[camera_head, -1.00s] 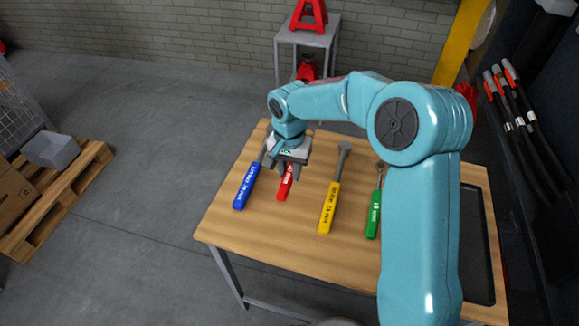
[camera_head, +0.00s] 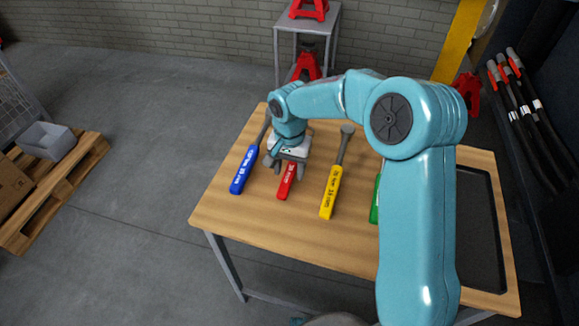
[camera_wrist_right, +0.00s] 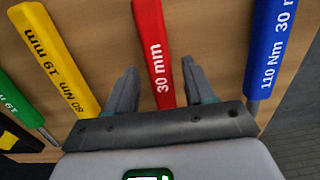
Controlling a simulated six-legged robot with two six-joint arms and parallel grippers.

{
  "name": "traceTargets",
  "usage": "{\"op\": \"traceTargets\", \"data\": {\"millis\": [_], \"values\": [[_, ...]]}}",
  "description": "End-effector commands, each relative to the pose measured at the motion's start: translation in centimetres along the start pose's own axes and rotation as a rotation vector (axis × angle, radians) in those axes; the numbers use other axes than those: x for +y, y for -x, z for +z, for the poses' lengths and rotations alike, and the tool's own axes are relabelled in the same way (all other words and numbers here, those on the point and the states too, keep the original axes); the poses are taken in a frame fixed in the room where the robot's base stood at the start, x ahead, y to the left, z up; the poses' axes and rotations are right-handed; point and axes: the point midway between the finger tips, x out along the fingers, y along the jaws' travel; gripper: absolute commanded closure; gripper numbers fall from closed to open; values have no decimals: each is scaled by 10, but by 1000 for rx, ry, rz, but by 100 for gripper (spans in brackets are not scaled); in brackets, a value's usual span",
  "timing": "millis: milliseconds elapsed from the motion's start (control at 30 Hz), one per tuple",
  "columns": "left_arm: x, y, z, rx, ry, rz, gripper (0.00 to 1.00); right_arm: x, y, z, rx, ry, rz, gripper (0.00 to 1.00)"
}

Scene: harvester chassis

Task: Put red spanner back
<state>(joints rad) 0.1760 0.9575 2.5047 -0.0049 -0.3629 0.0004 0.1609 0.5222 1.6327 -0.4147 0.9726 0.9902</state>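The red spanner (camera_head: 287,181) lies on the wooden table; its red handle shows, its head is hidden under my right gripper. My right gripper (camera_head: 284,168) is open, over the handle, fingers pointing down. In the right wrist view the red handle (camera_wrist_right: 154,50) runs between the two spread fingers (camera_wrist_right: 160,82), with a gap on each side. It is marked "30 mm". My left gripper is not in view.
A blue tool (camera_head: 244,169) lies left of the red one, a yellow tool (camera_head: 331,192) right of it. A green tool (camera_head: 375,200) is mostly behind my right arm. A dark tray (camera_head: 482,230) lies at the table's (camera_head: 250,232) right.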

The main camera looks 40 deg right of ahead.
Motion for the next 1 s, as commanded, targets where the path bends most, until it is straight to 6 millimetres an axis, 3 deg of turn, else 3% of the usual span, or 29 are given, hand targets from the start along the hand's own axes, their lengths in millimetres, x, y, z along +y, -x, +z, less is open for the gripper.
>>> {"op": "traceTargets", "data": {"millis": [267,433,800,1000], "values": [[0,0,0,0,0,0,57,0,0,0,-1,0,1,42],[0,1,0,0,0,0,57,0,14,0,2,0,-1,42],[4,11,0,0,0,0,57,-1,110,0,3,-1,-4,42],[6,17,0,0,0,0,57,-1,148,0,2,1,-2,42]]}}
